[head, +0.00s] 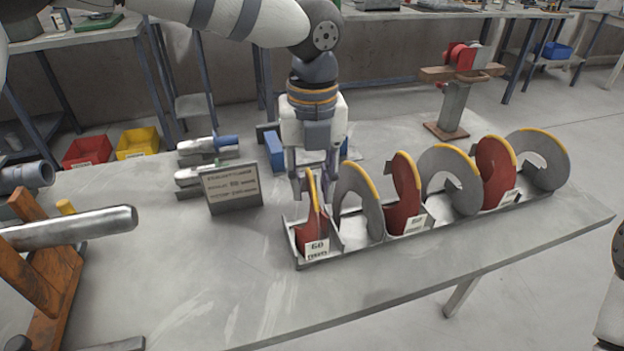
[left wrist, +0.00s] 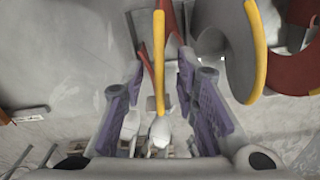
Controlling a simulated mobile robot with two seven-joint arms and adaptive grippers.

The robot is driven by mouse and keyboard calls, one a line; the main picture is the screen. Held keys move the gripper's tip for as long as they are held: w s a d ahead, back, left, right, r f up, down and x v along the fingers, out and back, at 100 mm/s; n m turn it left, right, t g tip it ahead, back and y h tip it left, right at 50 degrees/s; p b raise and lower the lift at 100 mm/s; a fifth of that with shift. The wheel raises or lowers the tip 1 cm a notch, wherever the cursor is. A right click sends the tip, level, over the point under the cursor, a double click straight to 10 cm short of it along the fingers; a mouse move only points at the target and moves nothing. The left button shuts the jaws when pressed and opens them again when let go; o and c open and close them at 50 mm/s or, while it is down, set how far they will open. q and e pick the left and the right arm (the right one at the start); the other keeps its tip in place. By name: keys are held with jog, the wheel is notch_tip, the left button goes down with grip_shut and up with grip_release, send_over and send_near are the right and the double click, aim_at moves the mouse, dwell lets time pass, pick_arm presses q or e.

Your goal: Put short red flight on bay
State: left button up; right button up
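A red flight with a yellow edge (head: 312,222) stands upright in the left end of a grey rack (head: 345,255). It looks narrower than the others, partly because it is nearly edge-on. My left gripper (head: 313,182) is above it, pointing down. In the left wrist view, the open fingers (left wrist: 160,75) sit on either side of the flight's yellow edge (left wrist: 159,50), with gaps showing. Two other red flights (head: 403,195) (head: 494,172) stand farther right in the rack. I cannot tell which place is the bay. My right gripper is not in view.
Grey flights (head: 358,207) stand between the red ones. A small sign (head: 232,186) stands left of the rack. A metal shaft (head: 70,228) on a wooden stand (head: 50,270) is at the left. The front middle of the table (head: 230,280) is clear.

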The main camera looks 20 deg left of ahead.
pick_arm(q)
notch_tip(320, 180, up, 12)
jog(key=shift+r, duration=0.15)
dwell(0.4)
